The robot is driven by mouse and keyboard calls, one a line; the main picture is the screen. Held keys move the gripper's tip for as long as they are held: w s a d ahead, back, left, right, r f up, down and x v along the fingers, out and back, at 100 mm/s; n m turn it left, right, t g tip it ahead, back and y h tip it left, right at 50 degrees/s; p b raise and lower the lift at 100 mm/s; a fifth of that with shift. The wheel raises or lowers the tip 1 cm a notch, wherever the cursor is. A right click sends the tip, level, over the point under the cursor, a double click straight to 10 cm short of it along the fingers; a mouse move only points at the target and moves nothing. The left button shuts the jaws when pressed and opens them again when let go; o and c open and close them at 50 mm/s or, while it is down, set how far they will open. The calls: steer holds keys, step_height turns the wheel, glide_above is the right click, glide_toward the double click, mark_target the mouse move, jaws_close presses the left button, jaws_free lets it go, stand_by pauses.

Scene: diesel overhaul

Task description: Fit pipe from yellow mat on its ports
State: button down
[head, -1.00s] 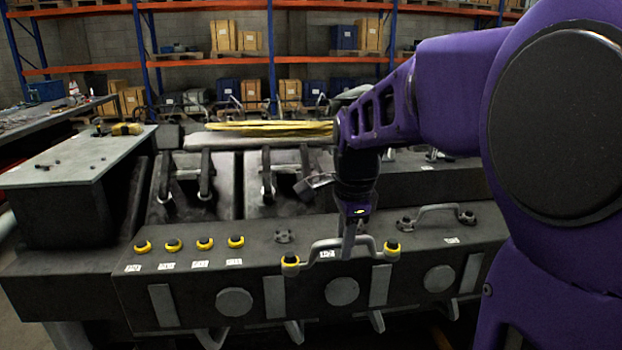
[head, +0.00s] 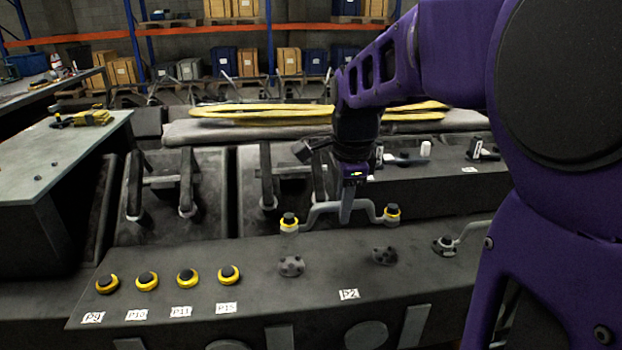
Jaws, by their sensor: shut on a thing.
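A grey bent pipe (head: 322,208) is in my gripper (head: 347,207), held near its middle. Each end has a yellow collar with a black cap: the left end (head: 289,222) and the right end (head: 391,214). The pipe hangs roughly level, and both ends show apart from the block. Two bare dark ports, a left port (head: 291,266) and a right port (head: 384,256), show just below the ends in the picture, above the label P2 (head: 349,295). How high the pipe is above them I cannot tell. I see no yellow mat.
Several yellow-ringed black caps (head: 187,278) with labels sit at the block's left. Another grey pipe (head: 467,237) stands on a port at the right, close by. Yellow slings (head: 258,110) lie behind on a grey roll. A bench (head: 70,150) stands left.

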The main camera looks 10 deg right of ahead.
step_height(320, 180, down, 5)
steer(key=b, duration=0.4)
steer(key=shift+s+f, duration=0.1)
steer(key=shift+f+b, duration=0.7)
steer(key=shift+f, duration=0.1)
steer(key=shift+f+b, duration=0.35)
steer(key=shift+f, duration=0.55)
stand_by(0.5)
stand_by(0.5)
steer(key=c, duration=0.7)
jaws_free()
